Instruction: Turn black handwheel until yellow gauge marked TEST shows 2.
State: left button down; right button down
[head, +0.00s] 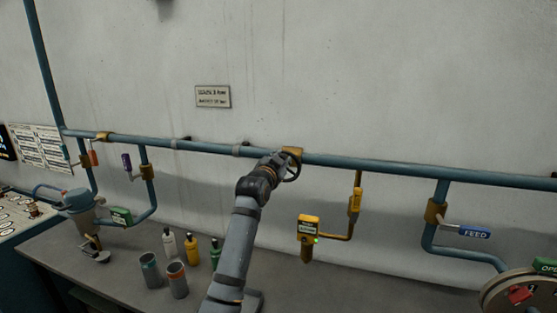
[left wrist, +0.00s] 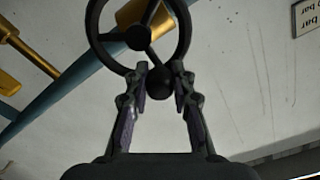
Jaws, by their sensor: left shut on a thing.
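The black handwheel (head: 294,168) sits on a brass fitting on the long blue pipe. In the left wrist view the handwheel (left wrist: 138,38) shows its spokes and a round black knob (left wrist: 160,83) at the lower rim. My left gripper (head: 281,164) is at the wheel, its arm covering part of the bench. In the left wrist view the fingers of my left gripper (left wrist: 160,78) are on both sides of the knob, shut on it. The yellow gauge (head: 308,227) hangs right of the wheel with a small green light; its label and reading are too small to read. My right gripper is out of view.
A yellow-tagged branch pipe (head: 355,200) joins the gauge. A blue FEED tag (head: 474,232) marks a valve at right. Bottles (head: 192,248) and grey cups (head: 177,281) stand on the bench left of my arm. A wall plate (head: 213,96) hangs above the pipe.

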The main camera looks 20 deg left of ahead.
pick_arm(q)
jog(key=shift+d+m, duration=0.25)
jog(key=shift+m, duration=0.35)
jog(key=c, duration=1.1)
grip_release()
jog(key=shift+s, duration=0.15)
jog(key=s, duration=1.1)
jog(key=shift+s+a, duration=0.15)
jog(key=shift+s, duration=0.25)
